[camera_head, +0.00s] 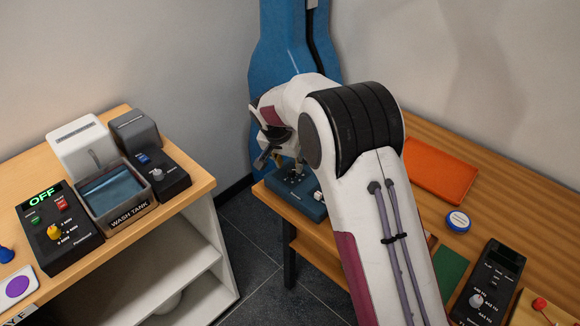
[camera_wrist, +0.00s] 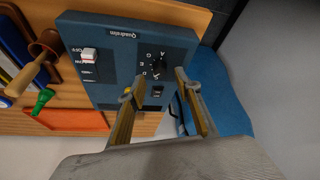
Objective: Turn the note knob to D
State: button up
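The blue instrument box (camera_wrist: 112,70) with the lettered note knob lies below my gripper in the wrist view. The note knob (camera_wrist: 158,66) is small and black, with letters including A, B and D around it; its pointer is too small to read. My gripper (camera_wrist: 154,84) is open, its two fingers apart at either side of the knob area, with nothing held. I cannot tell whether a finger touches the knob. In the head view, the blue box (camera_head: 305,203) stands at the wooden table's left end, partly hidden by my arm.
The box also has a white OFF-marked switch (camera_wrist: 89,55). An orange tray (camera_head: 440,169), a blue-and-white round item (camera_head: 457,221) and a black control box (camera_head: 490,282) stand on the same table. Another table at left holds a wash tank (camera_head: 118,207) and a black OFF-display box (camera_head: 62,240).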

jog(key=v, duration=0.8)
jog(key=shift+s+n, duration=0.15)
jog(key=shift+n, duration=0.15)
dwell(0.4)
jog(key=s+d+f+n+g, duration=0.1)
jog(key=s+f+n, duration=0.15)
jog(key=s, duration=0.35)
jog(key=s+d+r+t, duration=0.1)
jog(key=s+d+r, duration=0.4)
jog(key=s, duration=0.6)
jog(key=s+d+r+n+y, duration=0.1)
jog(key=s+d+r, duration=0.4)
jog(key=s, duration=0.7)
jog(key=s+d+r+t, duration=0.1)
jog(key=s+d+r, duration=0.4)
jog(key=s, duration=0.6)
jog(key=shift+s+d+t+y, duration=0.2)
jog(key=shift+t+y, duration=0.1)
jog(key=shift+y, duration=0.1)
dwell(1.7)
